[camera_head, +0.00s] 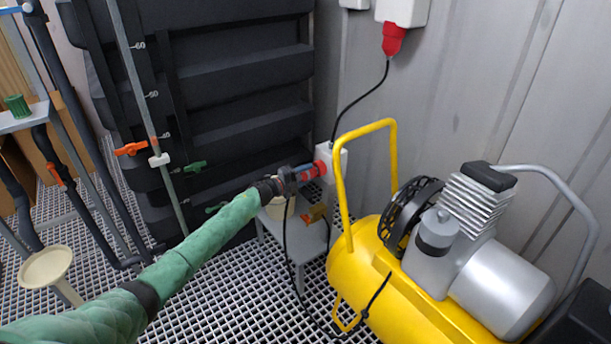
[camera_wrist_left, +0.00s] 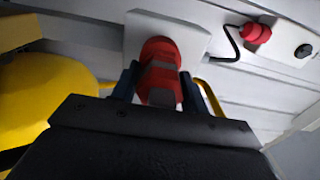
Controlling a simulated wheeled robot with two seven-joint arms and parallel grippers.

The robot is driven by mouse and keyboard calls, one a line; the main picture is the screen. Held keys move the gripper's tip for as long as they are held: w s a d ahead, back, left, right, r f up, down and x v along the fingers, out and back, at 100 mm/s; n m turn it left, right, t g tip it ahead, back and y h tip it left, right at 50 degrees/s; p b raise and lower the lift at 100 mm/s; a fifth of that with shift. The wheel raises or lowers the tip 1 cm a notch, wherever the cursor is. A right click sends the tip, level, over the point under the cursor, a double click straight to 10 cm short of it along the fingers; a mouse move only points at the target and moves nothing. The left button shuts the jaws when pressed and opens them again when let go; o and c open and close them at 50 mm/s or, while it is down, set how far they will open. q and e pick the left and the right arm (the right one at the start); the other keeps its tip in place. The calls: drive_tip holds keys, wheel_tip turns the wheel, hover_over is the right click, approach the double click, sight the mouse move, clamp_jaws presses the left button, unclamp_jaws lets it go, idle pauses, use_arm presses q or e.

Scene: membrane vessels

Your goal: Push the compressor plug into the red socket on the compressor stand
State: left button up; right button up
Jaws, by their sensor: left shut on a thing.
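The red socket (camera_head: 321,167) is on the white box (camera_head: 339,163) of the compressor stand (camera_head: 306,238). The plug points at the socket and its front is right at it. In the left wrist view the plug (camera_wrist_left: 160,88) lies between the dark fingers of my gripper (camera_wrist_left: 159,92), in line with the red socket (camera_wrist_left: 160,50). I cannot tell how deep the plug sits. My right gripper is out of view.
The yellow compressor (camera_head: 375,285) with its tall yellow handle (camera_head: 391,150) stands close on the right. A black cable hangs below the plug. A red wall plug (camera_head: 393,38) with a cable is above. Black vessel panels (camera_head: 240,80) rise behind; grating floor (camera_head: 215,290) lies below.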

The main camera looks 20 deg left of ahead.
use_arm(q)
drive_tip(key=shift+w+d, duration=0.3)
drive_tip(key=shift+w, duration=0.1)
drive_tip(key=o, duration=1.4)
drive_tip(key=shift+c, duration=0.2)
